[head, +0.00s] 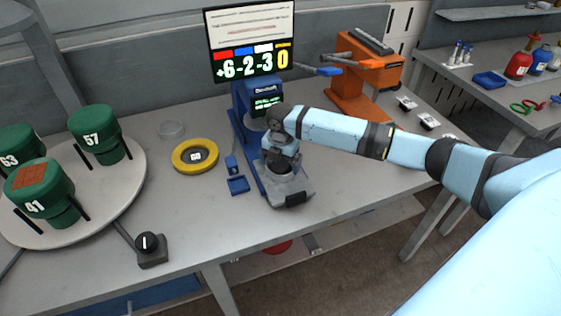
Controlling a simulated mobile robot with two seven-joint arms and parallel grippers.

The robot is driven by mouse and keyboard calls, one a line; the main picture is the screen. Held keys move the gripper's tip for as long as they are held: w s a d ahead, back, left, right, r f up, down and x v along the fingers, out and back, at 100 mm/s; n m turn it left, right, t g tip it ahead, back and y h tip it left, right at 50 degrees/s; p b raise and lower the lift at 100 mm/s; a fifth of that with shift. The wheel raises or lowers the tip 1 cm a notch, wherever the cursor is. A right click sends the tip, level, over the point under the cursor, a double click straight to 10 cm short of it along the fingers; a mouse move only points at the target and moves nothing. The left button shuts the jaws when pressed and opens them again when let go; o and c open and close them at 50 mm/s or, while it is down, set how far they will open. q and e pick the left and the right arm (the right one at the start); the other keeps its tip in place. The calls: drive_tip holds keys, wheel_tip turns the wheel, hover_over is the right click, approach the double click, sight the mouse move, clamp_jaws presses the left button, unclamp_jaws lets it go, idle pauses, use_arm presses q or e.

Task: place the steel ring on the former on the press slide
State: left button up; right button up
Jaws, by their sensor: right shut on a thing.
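The blue press (245,110) stands on the table, with its grey slide (299,187) pulled out to the front. My right gripper (281,163) points down over the slide, at the former. It is shut on the steel ring, which is mostly hidden by the fingers. The dark round shape just under the fingers is too small to separate ring from former, so I cannot tell whether the ring touches the former. My left gripper is not in view.
A yellow ring-shaped dish (195,155) and a small blue tray (238,185) lie left of the press. A turntable (125,195) with green numbered cylinders fills the left. A black knob (148,245) sits in front. An orange device (365,85) stands behind my right arm.

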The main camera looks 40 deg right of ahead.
sight(280, 164)
drive_tip(key=shift+f, duration=0.15)
drive_tip(key=o, duration=0.6)
drive_tip(key=shift+r, duration=6.15)
